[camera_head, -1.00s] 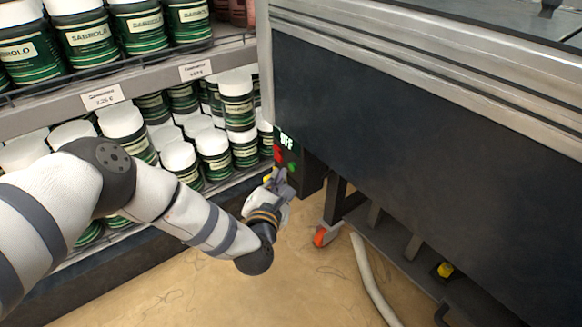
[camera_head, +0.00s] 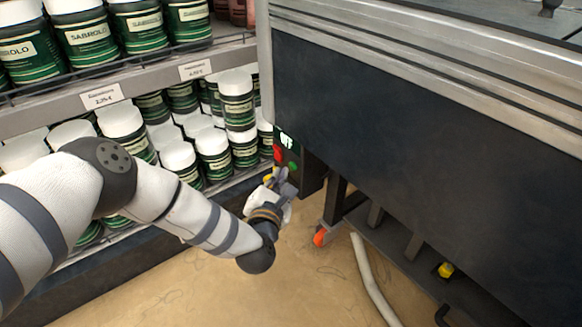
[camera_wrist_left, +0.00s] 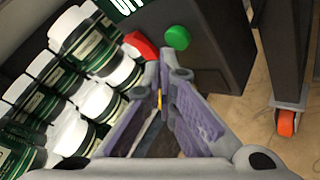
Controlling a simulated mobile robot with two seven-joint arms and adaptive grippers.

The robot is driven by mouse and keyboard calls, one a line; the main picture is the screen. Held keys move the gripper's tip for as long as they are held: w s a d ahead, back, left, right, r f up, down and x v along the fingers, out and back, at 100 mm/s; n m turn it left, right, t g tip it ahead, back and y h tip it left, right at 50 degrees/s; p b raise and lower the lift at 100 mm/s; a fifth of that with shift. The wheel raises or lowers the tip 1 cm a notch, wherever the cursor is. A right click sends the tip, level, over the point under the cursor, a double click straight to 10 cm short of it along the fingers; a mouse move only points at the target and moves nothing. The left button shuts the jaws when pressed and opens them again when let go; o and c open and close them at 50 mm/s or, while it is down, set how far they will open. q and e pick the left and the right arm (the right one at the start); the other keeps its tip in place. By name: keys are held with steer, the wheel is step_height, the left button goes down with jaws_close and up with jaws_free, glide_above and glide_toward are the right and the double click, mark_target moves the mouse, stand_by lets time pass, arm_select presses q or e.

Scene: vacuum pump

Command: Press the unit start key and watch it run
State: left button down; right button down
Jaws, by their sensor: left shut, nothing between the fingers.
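The dark control box (camera_head: 311,174) of the pump unit sits at the left end of the dark cabinet. Its display (camera_head: 287,140) reads OFF in the head view. Below it are a red key (camera_head: 278,153) and a round green key (camera_head: 293,167). Both also show in the left wrist view, the green key (camera_wrist_left: 177,38) right of the red key (camera_wrist_left: 140,46). My left gripper (camera_head: 283,176) is shut and empty, its tips just below the keys. In the wrist view the tips (camera_wrist_left: 167,70) appear just short of the green key; contact is not visible. My right gripper is not in view.
Shelves with several green-and-white jars (camera_head: 213,147) stand close at the left. The large dark cabinet (camera_head: 420,130) fills the right. A caster with an orange part (camera_head: 320,237) and a pale hose (camera_head: 368,275) are below. Tan floor (camera_head: 200,290) is open in front.

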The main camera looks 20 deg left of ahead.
arm_select(q)
steer(key=shift+w+d, duration=0.15)
steer(key=shift+w, duration=0.05)
steer(key=shift+w+d+b, duration=0.25)
steer(key=shift+w+b, duration=0.1)
stand_by(0.6)
steer(key=shift+s, duration=0.1)
steer(key=shift+s+a+p, duration=0.5)
steer(key=shift+s+p, duration=0.15)
steer(key=shift+a, duration=0.1)
